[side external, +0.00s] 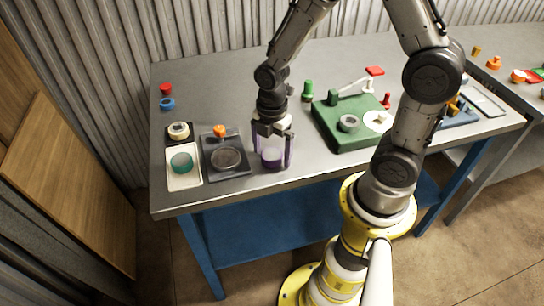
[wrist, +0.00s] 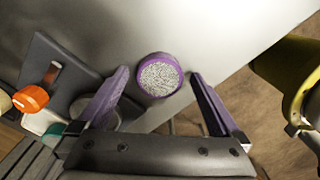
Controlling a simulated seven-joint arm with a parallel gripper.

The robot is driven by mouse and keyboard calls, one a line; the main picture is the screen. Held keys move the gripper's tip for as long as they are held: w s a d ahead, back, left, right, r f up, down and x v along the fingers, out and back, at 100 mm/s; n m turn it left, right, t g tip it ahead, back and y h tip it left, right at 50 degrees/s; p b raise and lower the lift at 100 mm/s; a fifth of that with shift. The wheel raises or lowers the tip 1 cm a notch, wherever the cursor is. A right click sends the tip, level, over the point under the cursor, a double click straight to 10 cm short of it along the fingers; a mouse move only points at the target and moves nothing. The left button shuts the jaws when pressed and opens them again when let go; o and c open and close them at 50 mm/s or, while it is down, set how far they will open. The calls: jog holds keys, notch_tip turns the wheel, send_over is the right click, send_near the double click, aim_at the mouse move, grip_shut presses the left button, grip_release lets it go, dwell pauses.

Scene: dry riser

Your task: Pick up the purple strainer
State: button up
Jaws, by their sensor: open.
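The purple strainer (wrist: 159,75) is round, with a purple rim and a grey speckled mesh face. In the wrist view it sits between the tips of my two purple fingers, with a gap on each side. In the side view it shows as a pale, purple-edged shape (side external: 271,157) on the grey table, near the front edge. My gripper (side external: 273,161) points down over it, open, with a finger on either side. Contact between the fingers and the strainer is not visible.
A dark stand with an orange knob (side external: 219,131) is just left of my gripper. Left of that is a white tray (side external: 184,182) with a teal round piece. A green board (side external: 338,137) lies to the right. The table's front edge (side external: 330,176) is close.

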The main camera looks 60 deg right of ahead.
jog(key=shift+f, duration=0.1)
jog(key=shift+c, duration=0.3)
jog(key=c, duration=1.4)
jog(key=shift+o, duration=0.2)
